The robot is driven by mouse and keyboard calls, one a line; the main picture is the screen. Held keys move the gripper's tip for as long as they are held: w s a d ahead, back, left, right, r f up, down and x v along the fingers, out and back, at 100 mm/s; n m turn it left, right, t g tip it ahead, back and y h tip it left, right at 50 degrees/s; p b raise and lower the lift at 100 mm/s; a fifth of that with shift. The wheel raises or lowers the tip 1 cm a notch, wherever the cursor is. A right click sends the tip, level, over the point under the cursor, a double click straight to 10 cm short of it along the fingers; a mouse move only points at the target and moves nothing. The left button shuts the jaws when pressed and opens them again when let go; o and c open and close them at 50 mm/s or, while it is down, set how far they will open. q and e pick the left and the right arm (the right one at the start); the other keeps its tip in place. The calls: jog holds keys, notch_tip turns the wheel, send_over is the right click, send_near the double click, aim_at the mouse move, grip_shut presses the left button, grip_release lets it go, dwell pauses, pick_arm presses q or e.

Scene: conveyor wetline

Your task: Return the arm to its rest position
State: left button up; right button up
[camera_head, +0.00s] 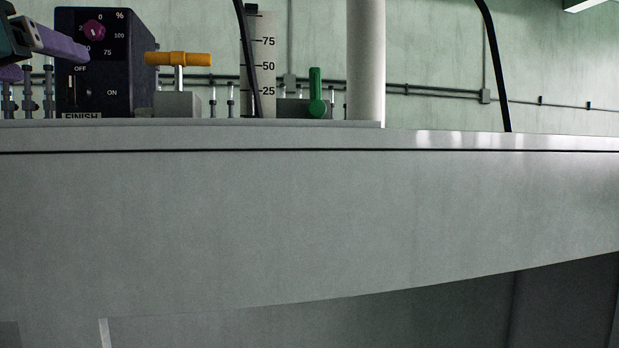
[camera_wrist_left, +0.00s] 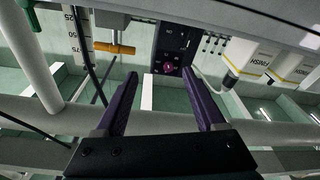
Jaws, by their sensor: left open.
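My left gripper (camera_head: 54,58) comes in at the top left of the head view, with purple fingers in front of the left side of a dark control box (camera_head: 120,90). In the left wrist view the two purple fingers (camera_wrist_left: 160,74) are spread apart with nothing between them. The control box's magenta knob (camera_wrist_left: 168,67) shows between and beyond the fingertips. No contact between the gripper and the box can be made out. My right gripper is in neither view.
An orange T-handle (camera_head: 178,59), a scaled gauge (camera_head: 262,65), a green lever (camera_head: 316,93) and a pale post (camera_head: 366,60) stand right of the box on a grey bench (camera_head: 310,220). White labelled bottles (camera_wrist_left: 245,62) appear at the right in the wrist view.

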pick_arm(q)
jog(key=s+d+f+m+g+h, duration=0.2)
jog(key=s+f+g, duration=0.1)
jog(key=f, duration=0.8)
jog(key=s+d+f+m+g+h, duration=0.2)
jog(key=f+m+g, duration=0.1)
jog(key=f, duration=0.7)
jog(key=s+d+f+m+g+h, duration=0.3)
jog(key=s+f+g, duration=0.6)
jog(key=s+f, duration=0.95)
notch_tip(320, 180, up, 19)
jog(key=s+d+y+p, duration=0.1)
jog(key=p, duration=1.6)
jog(key=shift+s+f+m, duration=0.2)
jog(key=shift+s+m, duration=0.1)
